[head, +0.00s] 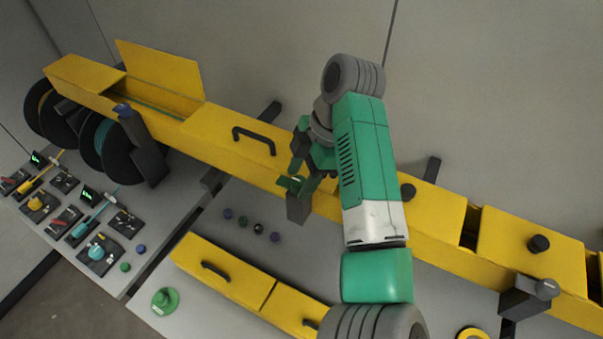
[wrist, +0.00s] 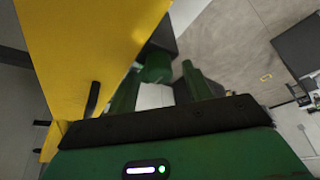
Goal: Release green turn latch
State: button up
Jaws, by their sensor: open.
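The green turn latch (wrist: 155,68) shows in the wrist view as a dark green piece on a dark block (wrist: 161,38), beside the yellow duct. It appears between and beyond my fingertips. In the head view a dark block (head: 298,208) stands at the front face of the yellow duct, with green parts above it; I cannot cleanly separate latch from fingers there. My gripper (head: 300,184) is at the top of this block, its green fingers apart. In the wrist view my gripper (wrist: 161,70) is open, with nothing held. I cannot tell whether the fingers touch the latch.
The long yellow duct (head: 225,150) runs beside my gripper and has a black handle (head: 254,139). A blue latch (head: 123,110) tops another dark block at left. Small dark knobs (head: 258,228) lie on the grey table below. A second yellow duct (head: 222,272) lies in front.

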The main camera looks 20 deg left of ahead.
jog(key=v, duration=0.7)
jog(key=shift+w+r, duration=0.15)
jog(key=shift+r, duration=0.2)
jog(key=shift+d, duration=0.1)
jog(key=w+a+r+m+t+y, duration=0.2)
jog(key=a+r+m+t+y, duration=0.3)
jog(key=a+t, duration=0.4)
notch_tip(320, 180, up, 5)
jog(key=m+t, duration=0.3)
jog(key=m, duration=0.1)
jog(key=s+d+r+m+t, duration=0.5)
jog(key=d+r+m+t, duration=0.3)
jog(key=r, duration=0.3)
jog(key=s+d+r+m+t+h, duration=0.4)
jog(key=s+d, duration=0.3)
jog(key=s+d+r+m+t+h, duration=0.3)
jog(key=s+d+r+m+h, duration=0.1)
jog(key=s+d, duration=0.3)
jog(key=shift+d+m+t+p, duration=0.4)
jog(key=shift+d+m, duration=0.15)
jog(key=shift+m, duration=0.15)
